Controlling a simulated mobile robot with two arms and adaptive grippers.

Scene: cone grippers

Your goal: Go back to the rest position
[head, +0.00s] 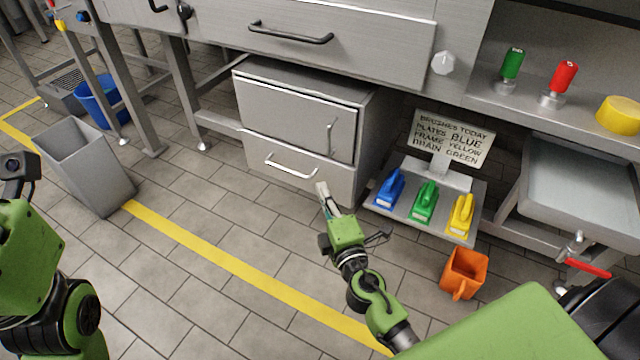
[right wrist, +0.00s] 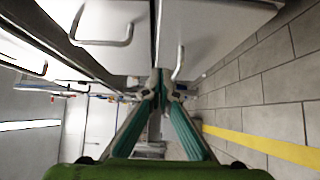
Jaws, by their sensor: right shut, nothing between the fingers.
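My right gripper (head: 322,188) is shut and empty. It is held out in front of the lower drawer of the grey cabinet (head: 298,115), pointing toward it. In the right wrist view the fingers (right wrist: 161,80) with teal pads come together at the tips, with nothing between them. Whether the tips touch the cabinet cannot be told. Part of my left arm shows at the left edge of the head view; its fingers are not seen.
Blue (head: 390,188), green (head: 424,203) and yellow (head: 461,215) brushes lie on a low shelf below a sign (head: 449,139). An orange mug-like container (head: 464,274) and a grey bin (head: 84,168) stand on the floor. The tiled floor with a yellow line (head: 240,269) is otherwise clear.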

